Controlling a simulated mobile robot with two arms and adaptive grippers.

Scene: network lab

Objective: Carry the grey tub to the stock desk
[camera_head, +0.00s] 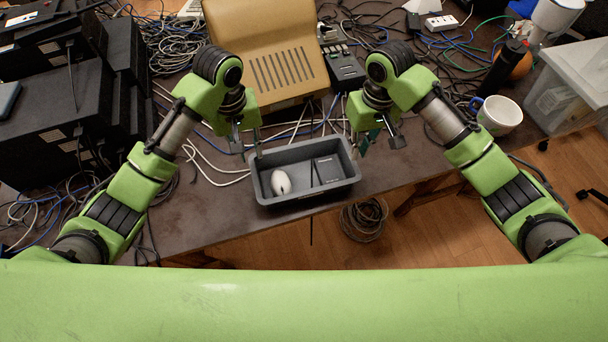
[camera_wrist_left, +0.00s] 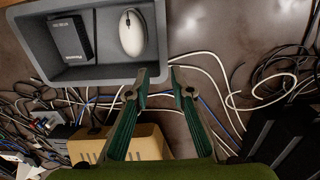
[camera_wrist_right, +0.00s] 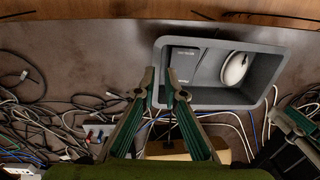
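The grey tub (camera_head: 318,190) stands on the dark table near its front edge. It holds a white mouse (camera_head: 281,182) and a dark box (camera_head: 327,170). My left gripper (camera_head: 247,148) is at the tub's left end, its fingers apart. In the left wrist view its fingertips (camera_wrist_left: 160,78) are near a corner of the tub, with no clear grip on the rim. My right gripper (camera_head: 379,143) is at the tub's right end, also open. In the right wrist view its fingertips (camera_wrist_right: 160,76) lie on either side of the end wall's line; contact cannot be told.
A beige console (camera_head: 265,50) and a dark keypad device (camera_head: 344,68) stand behind the tub. Cables tangle around them. Black boxes (camera_head: 50,120) stack at left. A white mug (camera_head: 498,115) and a clear bin (camera_head: 570,85) are at right. A cable coil (camera_head: 363,218) shows below the table edge.

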